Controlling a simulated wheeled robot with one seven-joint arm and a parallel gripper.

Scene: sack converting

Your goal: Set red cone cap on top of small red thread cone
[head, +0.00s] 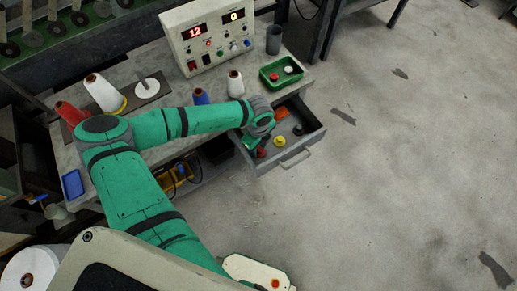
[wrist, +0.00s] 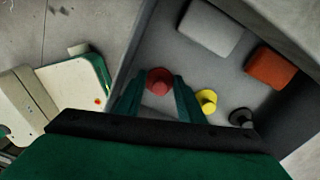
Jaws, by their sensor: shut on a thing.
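The red cone cap (wrist: 159,75) is between the two green fingertips of my gripper (wrist: 160,92) in the wrist view. My gripper is shut on it, low inside the open drawer. In the head view the red cap (head: 261,152) shows just below my gripper (head: 257,144). A red thread cone (head: 68,112) stands at the left end of the workbench, partly hidden behind my arm. It is the only red cone I see; its size is hard to judge.
The drawer (head: 313,137) also holds a yellow cap (wrist: 207,100), a black cap (wrist: 241,117), an orange block (wrist: 270,67) and a grey block (wrist: 208,27). White cones (head: 103,93) (head: 235,84), a blue cone (head: 200,96), a control box (head: 207,35) and a green tray (head: 272,77) occupy the bench.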

